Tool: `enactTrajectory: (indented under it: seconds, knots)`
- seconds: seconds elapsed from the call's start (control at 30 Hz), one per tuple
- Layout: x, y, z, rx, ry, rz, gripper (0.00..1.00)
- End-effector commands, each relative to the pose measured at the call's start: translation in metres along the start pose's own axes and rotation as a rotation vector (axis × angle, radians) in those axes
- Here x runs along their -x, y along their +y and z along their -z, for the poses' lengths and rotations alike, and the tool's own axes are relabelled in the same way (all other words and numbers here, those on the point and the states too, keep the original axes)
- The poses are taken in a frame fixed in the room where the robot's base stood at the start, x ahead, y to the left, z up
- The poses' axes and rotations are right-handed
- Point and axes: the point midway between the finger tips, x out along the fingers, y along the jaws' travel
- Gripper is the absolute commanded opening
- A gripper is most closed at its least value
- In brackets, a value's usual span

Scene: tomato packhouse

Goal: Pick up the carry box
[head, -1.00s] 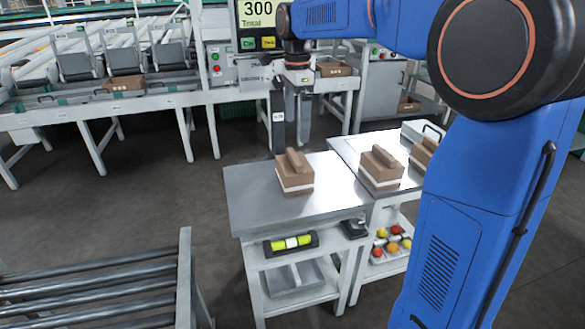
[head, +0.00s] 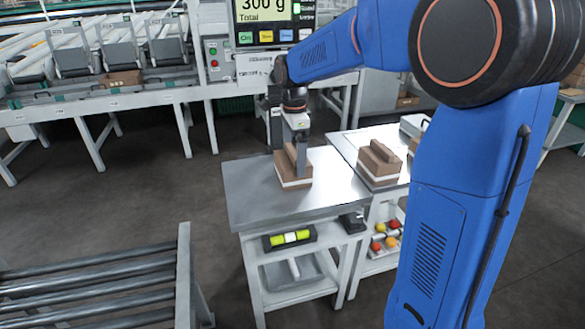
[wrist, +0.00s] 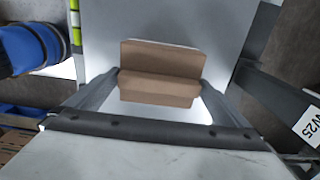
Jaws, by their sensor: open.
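The carry box (head: 293,180) is a brown cardboard box with a white band and a raised handle ridge on top. It stands upright on the metal-topped table. My gripper (head: 296,160) is lowered over it, with its fingers at the handle. In the wrist view the box (wrist: 160,60) lies between the two fingers of my gripper (wrist: 160,92), one on each side of the handle. The fingers are open, and whether they touch the handle I cannot tell. The gripper hides part of the box top in the head view.
A second similar box (head: 379,162) stands on the adjoining table to the right, with another partly hidden behind my arm. The table (head: 245,205) has bare metal left of the carry box. A roller conveyor (head: 90,290) stands at the front left. A scale display (head: 262,15) is behind.

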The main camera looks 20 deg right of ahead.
Motion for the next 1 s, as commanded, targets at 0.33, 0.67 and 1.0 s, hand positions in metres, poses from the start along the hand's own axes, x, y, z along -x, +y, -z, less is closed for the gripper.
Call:
enactTrajectory:
  seconds: [0.33,0.67,1.0]
  knots:
    - [-0.041,0.001,-0.003,0.0,0.0,-0.001,1.0]
    - [-0.043,0.001,-0.003,0.0,0.0,-0.001,0.86]
    - [-0.042,0.001,-0.004,0.0,0.0,0.0,0.63]
